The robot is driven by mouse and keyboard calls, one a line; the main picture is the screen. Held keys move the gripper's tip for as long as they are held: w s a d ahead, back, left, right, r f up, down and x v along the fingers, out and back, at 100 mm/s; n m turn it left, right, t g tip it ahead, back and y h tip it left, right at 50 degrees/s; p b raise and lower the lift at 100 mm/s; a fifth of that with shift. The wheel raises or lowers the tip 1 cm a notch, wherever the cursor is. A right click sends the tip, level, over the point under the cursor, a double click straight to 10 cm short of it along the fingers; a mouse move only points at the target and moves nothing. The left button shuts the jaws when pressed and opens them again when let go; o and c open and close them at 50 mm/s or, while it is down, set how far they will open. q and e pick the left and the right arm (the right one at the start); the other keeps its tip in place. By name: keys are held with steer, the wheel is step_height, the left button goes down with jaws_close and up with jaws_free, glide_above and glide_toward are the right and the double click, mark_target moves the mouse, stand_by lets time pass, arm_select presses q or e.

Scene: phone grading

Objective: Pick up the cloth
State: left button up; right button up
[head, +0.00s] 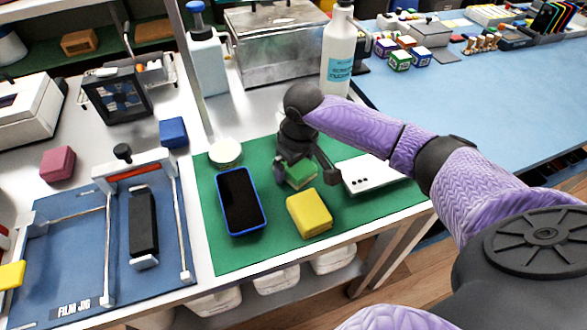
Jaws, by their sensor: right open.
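My right gripper (306,173) is open and points down over the green mat (232,262). Its fingers stand on either side of a small green folded piece (299,172), which looks like the cloth; I cannot tell whether they touch it. The gripper partly hides this piece. A yellow block (309,213), perhaps a sponge, lies just in front of it. My left gripper is not in view.
A round white dish (225,152) is at the mat's back-left corner. A white bottle (337,55) stands behind the gripper. The film jig (75,235) is at left.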

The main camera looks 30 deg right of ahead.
steer(key=shift+r, duration=0.15)
steer(key=c, duration=1.1)
